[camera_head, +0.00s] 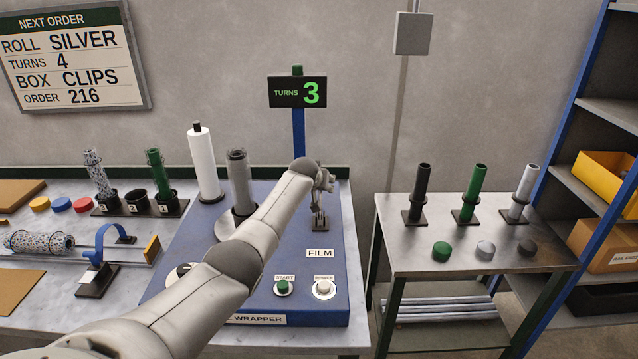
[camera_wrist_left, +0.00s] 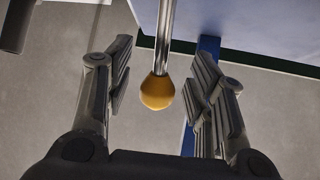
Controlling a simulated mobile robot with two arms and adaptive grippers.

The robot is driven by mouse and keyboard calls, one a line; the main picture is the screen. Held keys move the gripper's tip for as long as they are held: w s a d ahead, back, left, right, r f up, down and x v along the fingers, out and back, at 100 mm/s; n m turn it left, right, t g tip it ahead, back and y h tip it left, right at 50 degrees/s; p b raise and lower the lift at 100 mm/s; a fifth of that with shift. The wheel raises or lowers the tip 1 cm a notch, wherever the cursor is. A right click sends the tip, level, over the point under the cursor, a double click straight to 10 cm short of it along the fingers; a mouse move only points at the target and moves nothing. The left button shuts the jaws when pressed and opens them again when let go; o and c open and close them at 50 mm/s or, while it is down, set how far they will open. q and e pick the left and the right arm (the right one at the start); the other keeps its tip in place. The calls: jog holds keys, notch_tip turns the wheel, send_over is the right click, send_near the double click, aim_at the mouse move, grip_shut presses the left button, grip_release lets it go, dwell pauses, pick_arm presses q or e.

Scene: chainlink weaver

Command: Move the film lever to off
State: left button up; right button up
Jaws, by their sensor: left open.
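The film lever is a thin metal rod with an orange ball knob (camera_wrist_left: 157,93), seen close in the left wrist view. In the head view its base (camera_head: 321,224) stands at the right of the blue wrapper panel, behind the FILM label (camera_head: 320,253). My left gripper (camera_head: 326,183) is above the lever base and partly hides the lever. In the left wrist view my left gripper (camera_wrist_left: 160,55) is open, with a finger on each side of the rod and knob, and gaps show on both sides. The lever's on or off position cannot be read. My right gripper is not in view.
A grey roll (camera_head: 239,180) stands on the wrapper beside my left arm, with a white roll (camera_head: 203,163) behind it. The START button (camera_head: 283,287) and a white button (camera_head: 323,288) are at the front. The sign (camera_head: 297,92) reads TURNS 3. A side table (camera_head: 450,258) stands to the right.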

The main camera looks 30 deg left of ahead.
pick_arm(q)
jog(key=v, duration=1.2)
dwell(0.3)
dwell(0.5)
